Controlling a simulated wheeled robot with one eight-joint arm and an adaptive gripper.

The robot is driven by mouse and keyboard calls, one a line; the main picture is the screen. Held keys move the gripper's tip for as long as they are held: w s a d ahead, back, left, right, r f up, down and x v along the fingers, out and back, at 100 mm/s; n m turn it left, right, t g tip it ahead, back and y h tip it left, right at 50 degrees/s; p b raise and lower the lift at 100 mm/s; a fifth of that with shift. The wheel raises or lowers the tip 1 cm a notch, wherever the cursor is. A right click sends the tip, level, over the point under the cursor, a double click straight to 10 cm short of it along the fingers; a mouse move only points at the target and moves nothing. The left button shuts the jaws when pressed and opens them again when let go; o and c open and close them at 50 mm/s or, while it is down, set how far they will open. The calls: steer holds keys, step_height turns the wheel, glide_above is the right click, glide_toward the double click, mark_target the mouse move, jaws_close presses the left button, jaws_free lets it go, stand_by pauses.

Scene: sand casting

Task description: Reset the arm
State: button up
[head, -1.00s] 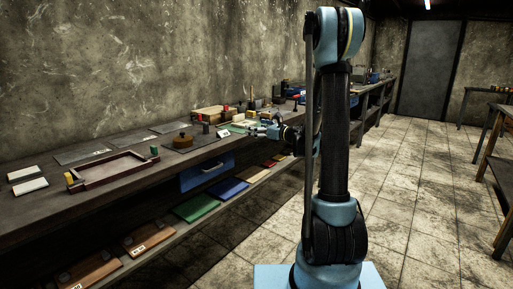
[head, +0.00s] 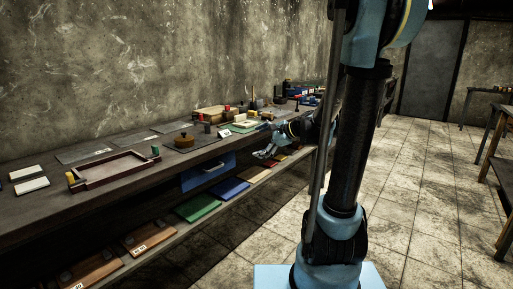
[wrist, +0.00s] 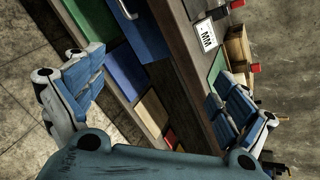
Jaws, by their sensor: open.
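My gripper (head: 266,141) is at the front edge of the long workbench, on the right side of the blue drawer, in the head view. In the wrist view my gripper (wrist: 150,100) shows its two fingers spread wide apart with nothing between them. Behind the gap lie the bench edge and the lower shelf with coloured boards. My arm stands large in the right half of the head view and hides part of the bench behind it.
The workbench (head: 50,213) carries a wooden frame (head: 115,168), a round brown piece (head: 184,141) and a white label card (head: 225,133). A blue drawer (head: 208,171) is set under its top. Green (head: 197,206) and blue boards (head: 230,187) lie on the lower shelf. The tiled floor (head: 420,200) at right is clear.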

steer(key=s+d+f+n+g+h, duration=0.1)
steer(key=s+d+f+n+h, duration=0.2)
steer(key=s, duration=0.7)
steer(key=s+d+f+n+g+h, duration=0.2)
steer(key=s+d+f+n+h, duration=0.2)
steer(key=s+d+n, duration=0.3)
steer(key=s+d+f+n+g+h, duration=0.1)
steer(key=s+d+f+n+h, duration=0.2)
steer(key=s, duration=1)
steer(key=d+f+n, duration=0.2)
steer(key=d+f, duration=0.1)
steer(key=d, duration=0.1)
steer(key=shift+d+g+h, duration=0.3)
steer(key=shift+d, duration=0.1)
steer(key=shift+w+f, duration=0.25)
steer(key=shift+w, duration=0.25)
